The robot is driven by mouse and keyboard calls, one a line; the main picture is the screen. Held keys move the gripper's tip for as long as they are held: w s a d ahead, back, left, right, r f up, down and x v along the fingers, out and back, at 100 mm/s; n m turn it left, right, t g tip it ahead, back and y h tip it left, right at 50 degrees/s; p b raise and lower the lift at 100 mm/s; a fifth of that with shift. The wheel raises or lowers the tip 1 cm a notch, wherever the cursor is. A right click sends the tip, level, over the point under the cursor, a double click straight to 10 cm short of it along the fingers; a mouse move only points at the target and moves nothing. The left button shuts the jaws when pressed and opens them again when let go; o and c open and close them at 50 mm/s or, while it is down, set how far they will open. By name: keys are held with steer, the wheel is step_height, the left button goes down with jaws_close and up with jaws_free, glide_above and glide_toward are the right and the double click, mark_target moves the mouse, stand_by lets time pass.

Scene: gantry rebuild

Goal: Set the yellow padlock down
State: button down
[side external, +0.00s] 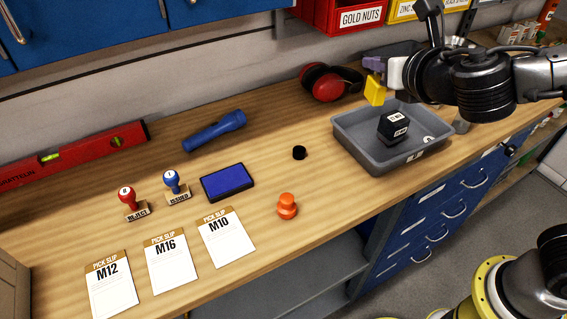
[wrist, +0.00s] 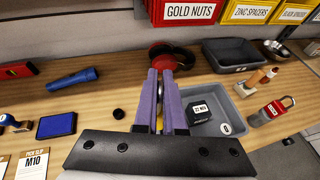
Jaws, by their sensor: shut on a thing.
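The yellow padlock (side external: 375,91) hangs below my gripper (side external: 374,64) in the side view, in the air near the back left of the grey tray (side external: 362,151). My gripper's purple fingers are shut on it. In the wrist view, my gripper (wrist: 162,76) shows a narrow strip of the yellow padlock (wrist: 160,124) between its fingers. The fingers hide most of the padlock there. I cannot tell its exact height above the bench.
The tray holds a black labelled box (side external: 393,126). Red ear defenders (side external: 325,84) lie behind. A black cap (side external: 299,152), orange knob (side external: 287,206), blue pad (side external: 228,182) and blue torch (side external: 215,131) stand left.

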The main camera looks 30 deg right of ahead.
steer(key=s+a+n+y, duration=0.3)
steer(key=s+a+y, duration=0.15)
steer(key=a, duration=0.25)
steer(key=shift+t+h, duration=0.3)
steer(key=shift+h, duration=0.05)
steer(key=shift+w+a+f, duration=1.25)
steer(key=shift+w+f, duration=0.65)
steer(key=shift+f, duration=1.2)
steer(key=shift+w+a+f, duration=1.2)
steer(key=shift+w+f, duration=0.75)
steer(key=shift+f, duration=1.1)
steer(key=shift+w+a+f, duration=1.25)
steer(key=shift+w+f, duration=0.65)
steer(key=shift+f, duration=1.2)
steer(key=shift+f, duration=0.1)
steer(key=c, duration=1)
jaws_free()
steer(key=shift+f, duration=0.1)
